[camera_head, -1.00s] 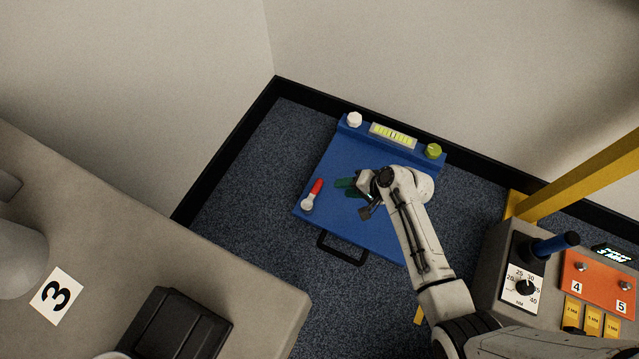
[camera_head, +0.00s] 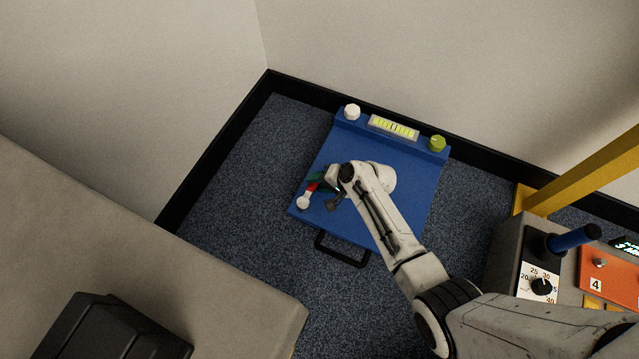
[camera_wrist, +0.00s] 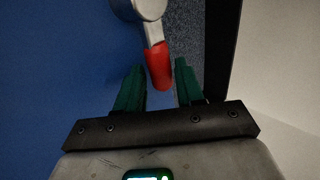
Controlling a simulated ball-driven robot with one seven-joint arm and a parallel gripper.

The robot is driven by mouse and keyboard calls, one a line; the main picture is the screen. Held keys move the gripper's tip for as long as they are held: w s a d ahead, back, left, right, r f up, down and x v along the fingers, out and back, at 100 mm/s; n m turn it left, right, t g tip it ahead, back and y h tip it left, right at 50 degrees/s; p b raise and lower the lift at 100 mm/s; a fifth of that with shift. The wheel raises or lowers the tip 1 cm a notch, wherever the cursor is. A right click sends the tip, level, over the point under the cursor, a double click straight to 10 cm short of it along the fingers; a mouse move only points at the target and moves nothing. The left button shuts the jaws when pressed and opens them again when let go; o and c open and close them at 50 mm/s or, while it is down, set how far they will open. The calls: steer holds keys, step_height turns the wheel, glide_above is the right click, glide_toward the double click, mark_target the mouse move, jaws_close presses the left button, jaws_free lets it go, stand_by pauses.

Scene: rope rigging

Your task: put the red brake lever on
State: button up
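The red brake lever (camera_head: 312,188) sits at the left edge of a blue panel or cart top (camera_head: 390,160), its red grip joined to a pale round pivot (camera_head: 303,203). In the wrist view the red grip (camera_wrist: 159,66) points down between the two green fingertips, with its grey pivot (camera_wrist: 148,8) above. My gripper (camera_wrist: 160,85) is open, with one finger on each side of the grip's end; a gap shows on both sides. In the head view my gripper (camera_head: 316,180) is at the lever, and my wrist partly hides the fingers.
The blue top carries a white knob (camera_head: 352,112), a yellow-lit level or display (camera_head: 394,127) and a green knob (camera_head: 437,143) along its far edge. A black handle (camera_head: 342,250) juts from its near side. A grey control box with a dial (camera_head: 541,287) and blue-handled lever (camera_head: 573,239) stands right.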

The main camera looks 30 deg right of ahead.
jaws_close()
stand_by(0.4)
